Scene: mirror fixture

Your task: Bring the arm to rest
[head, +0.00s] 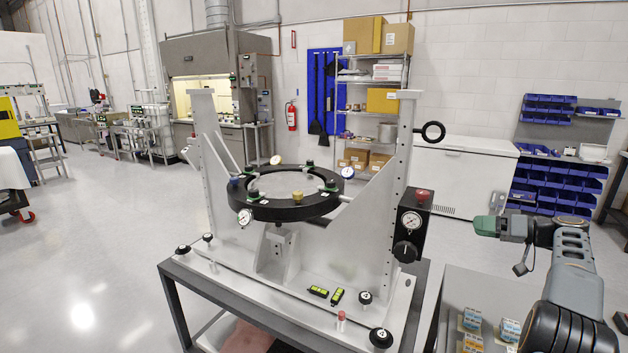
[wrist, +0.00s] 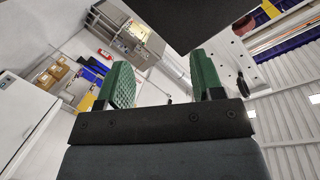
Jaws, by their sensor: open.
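My gripper (head: 486,226) shows at the right in the head view, with green fingertips pointing left toward the mirror fixture. In the wrist view its two green finger pads (wrist: 163,78) stand apart with nothing between them, so it is open and empty. My arm comes up from the lower right, over a grey surface. The mirror fixture (head: 290,207), a black ring between two light grey uprights, stands on a grey table at the middle. A clear gap separates the gripper from its right upright (head: 402,150) in the head view.
A black box with a gauge (head: 410,222) is mounted on the fixture's right side. Small boxes (head: 472,320) stand on the grey surface near my arm. A white cabinet (head: 465,175) and blue bins (head: 556,180) are behind. Open floor lies left.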

